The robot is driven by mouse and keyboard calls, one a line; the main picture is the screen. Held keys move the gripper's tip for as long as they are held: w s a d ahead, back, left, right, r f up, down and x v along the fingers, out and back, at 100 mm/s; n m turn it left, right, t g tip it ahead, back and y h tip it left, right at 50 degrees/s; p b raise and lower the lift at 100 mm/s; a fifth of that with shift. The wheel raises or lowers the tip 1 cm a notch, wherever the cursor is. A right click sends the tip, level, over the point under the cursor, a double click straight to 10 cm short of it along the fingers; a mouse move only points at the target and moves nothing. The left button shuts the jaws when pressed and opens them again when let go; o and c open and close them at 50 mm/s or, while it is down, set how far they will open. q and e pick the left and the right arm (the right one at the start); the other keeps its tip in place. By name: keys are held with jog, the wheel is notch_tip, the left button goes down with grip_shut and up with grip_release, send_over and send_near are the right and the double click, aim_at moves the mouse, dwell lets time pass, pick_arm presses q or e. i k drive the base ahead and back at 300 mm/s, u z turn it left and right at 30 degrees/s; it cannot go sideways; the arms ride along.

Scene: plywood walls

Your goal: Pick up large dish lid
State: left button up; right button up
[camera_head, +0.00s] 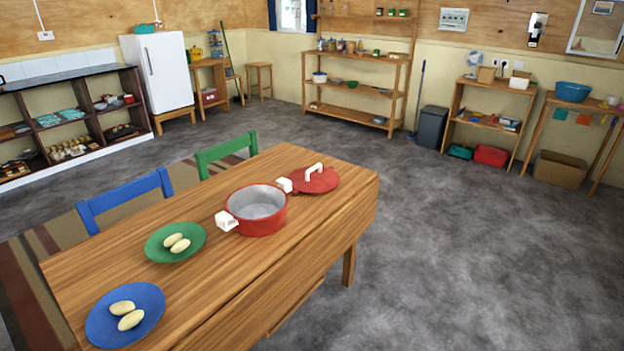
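The large dish lid is red with a white arched handle (316,181). It lies on the wooden table (218,285) near its far right end, handle up. The red pot (262,222) stands uncovered to the left of the lid, with a white grip on each side. Its right grip is close to the lid's left edge; I cannot tell whether they touch. The pot looks empty inside. Neither of my grippers shows in the head view.
A green plate (160,251) and a blue plate (105,323), each with two pale oval items, are on the table's left part. Blue (84,213) and green (201,160) chairs stand along the far side. Open grey floor (460,260) lies right of the table.

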aim_at(317, 178)
jog(key=z, duration=1)
jog(key=i, duration=4.9)
jog(key=u, duration=5.2)
